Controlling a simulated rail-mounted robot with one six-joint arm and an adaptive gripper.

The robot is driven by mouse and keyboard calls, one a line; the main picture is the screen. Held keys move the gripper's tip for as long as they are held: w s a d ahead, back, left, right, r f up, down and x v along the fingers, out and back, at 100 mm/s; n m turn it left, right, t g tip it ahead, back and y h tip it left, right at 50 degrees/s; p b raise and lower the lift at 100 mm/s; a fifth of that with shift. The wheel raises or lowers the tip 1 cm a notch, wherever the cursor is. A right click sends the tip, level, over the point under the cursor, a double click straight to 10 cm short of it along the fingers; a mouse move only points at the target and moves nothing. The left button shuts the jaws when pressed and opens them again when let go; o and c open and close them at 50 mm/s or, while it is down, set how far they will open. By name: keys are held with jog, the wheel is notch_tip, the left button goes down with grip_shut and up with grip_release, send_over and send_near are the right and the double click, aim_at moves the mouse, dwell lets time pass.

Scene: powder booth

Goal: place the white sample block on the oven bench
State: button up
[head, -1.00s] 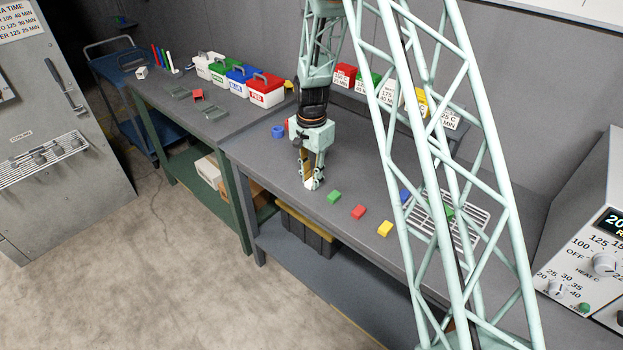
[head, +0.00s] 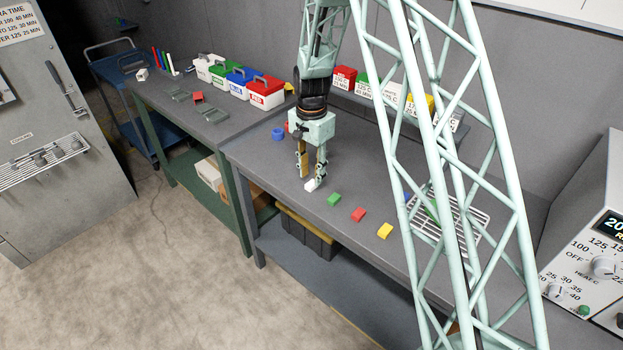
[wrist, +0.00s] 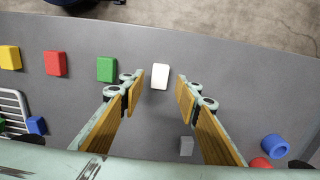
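The white sample block (head: 312,185) sits on the grey bench (head: 262,150) near its front edge, left of the green block. In the wrist view the white block (wrist: 160,76) shows whole, in line with the gap between the fingertips. My gripper (head: 311,180) points down at the block. Its fingers stand wide apart in the wrist view (wrist: 156,88), with clear space on both sides of the block. Whether the fingertips are level with the block or a little above it, I cannot tell.
Green (head: 334,199), red (head: 358,214) and yellow (head: 385,230) blocks lie in a row to the right. A wire rack (head: 470,225) lies beyond them, partly behind my arm. A blue ring-shaped piece (head: 278,133) stands behind. A panel with knobs (head: 603,264) is at far right.

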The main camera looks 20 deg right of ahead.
aim_at(312, 183)
notch_tip(312, 183, up, 9)
dwell(0.5)
dwell(0.8)
